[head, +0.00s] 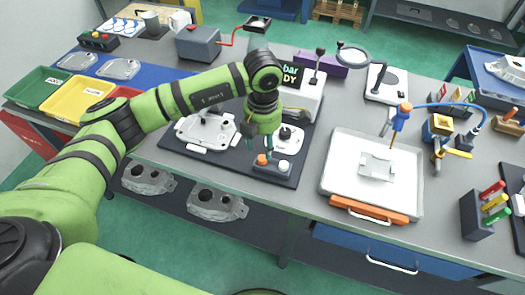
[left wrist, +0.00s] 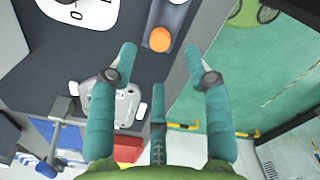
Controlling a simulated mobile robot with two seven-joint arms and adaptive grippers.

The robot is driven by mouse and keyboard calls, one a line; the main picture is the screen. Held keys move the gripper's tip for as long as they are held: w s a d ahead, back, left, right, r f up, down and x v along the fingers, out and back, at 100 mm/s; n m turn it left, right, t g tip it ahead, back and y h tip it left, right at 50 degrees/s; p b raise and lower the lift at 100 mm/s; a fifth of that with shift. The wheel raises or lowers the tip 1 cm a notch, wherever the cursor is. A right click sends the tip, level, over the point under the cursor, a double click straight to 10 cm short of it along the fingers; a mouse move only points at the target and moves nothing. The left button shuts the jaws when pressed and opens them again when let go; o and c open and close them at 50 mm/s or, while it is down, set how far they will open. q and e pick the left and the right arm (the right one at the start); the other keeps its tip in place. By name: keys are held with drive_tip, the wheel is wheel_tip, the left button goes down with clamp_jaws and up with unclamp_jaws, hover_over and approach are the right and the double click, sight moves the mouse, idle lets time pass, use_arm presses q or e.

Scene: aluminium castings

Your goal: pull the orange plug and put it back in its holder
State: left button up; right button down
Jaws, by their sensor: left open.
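The orange plug (head: 262,159) stands upright in a small grey block (head: 271,170) at the front edge of the dark mat, beside a white knob (head: 283,165). My left gripper (head: 260,146) hangs just behind and above the plug. In the left wrist view the orange plug (left wrist: 160,40) shows as a round top on the grey block (left wrist: 151,16), beyond the gap between the fingers. There my left gripper (left wrist: 166,62) is open, its teal fingers spread apart with nothing between them. The plug's lower part is hidden in the block. My right gripper is not in view.
A white dial unit (head: 288,139) stands close behind the block. An aluminium casting (head: 207,131) lies in a fixture to the left. A white tray (head: 347,160) with a metal part is to the right. The bench's front edge is close to the block.

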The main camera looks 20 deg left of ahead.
sight(263, 158)
use_arm(q)
wheel_tip(263, 158, up, 6)
drive_tip(key=shift+r, duration=0.15)
idle(0.5)
